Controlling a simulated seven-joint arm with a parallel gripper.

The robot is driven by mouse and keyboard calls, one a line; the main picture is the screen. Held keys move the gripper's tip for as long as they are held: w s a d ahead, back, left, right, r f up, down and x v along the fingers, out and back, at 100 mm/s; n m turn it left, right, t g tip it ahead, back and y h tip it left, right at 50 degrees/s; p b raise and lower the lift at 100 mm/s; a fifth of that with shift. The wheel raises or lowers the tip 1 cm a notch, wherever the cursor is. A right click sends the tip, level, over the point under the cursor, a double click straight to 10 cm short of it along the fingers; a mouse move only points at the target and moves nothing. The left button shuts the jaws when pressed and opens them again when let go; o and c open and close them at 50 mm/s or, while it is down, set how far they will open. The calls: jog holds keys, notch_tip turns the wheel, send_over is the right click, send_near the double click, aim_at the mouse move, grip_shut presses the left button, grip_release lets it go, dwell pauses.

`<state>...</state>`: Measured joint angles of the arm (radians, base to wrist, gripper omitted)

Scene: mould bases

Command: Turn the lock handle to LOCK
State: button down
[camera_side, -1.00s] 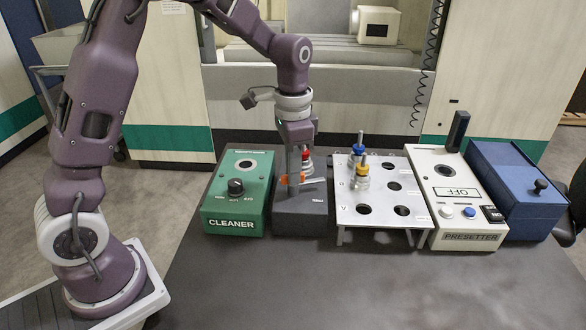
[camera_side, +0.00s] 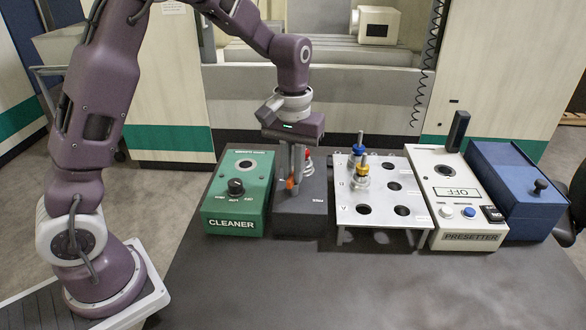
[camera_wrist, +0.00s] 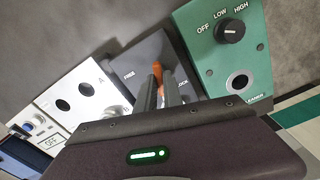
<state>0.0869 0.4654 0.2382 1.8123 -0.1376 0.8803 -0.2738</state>
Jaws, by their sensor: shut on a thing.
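The lock handle is an orange lever (camera_side: 291,185) on top of a dark grey block (camera_side: 312,212), which stands between the green cleaner and the silver rack. In the wrist view the lever (camera_wrist: 157,70) points between the printed words FREE, on the left, and LOCK, on the right. My gripper (camera_side: 293,180) reaches down onto the lever and is shut on it; its fingers (camera_wrist: 158,92) hide part of the lever in the wrist view. A red-collared tool holder (camera_side: 308,161) stands in the block just behind the fingers, partly hidden.
The green cleaner box (camera_side: 217,205) is close on the left. The silver rack (camera_side: 385,225) on the right holds a blue-collared (camera_side: 358,149) and a yellow-collared tool (camera_side: 362,171). The presetter (camera_side: 450,215) and a blue box (camera_side: 515,185) stand further right. The front table is clear.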

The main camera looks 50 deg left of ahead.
jog(key=shift+n, duration=1.6)
jog(key=c, duration=1.5)
grip_release()
notch_tip(320, 180, up, 7)
jog(key=shift+r, duration=0.1)
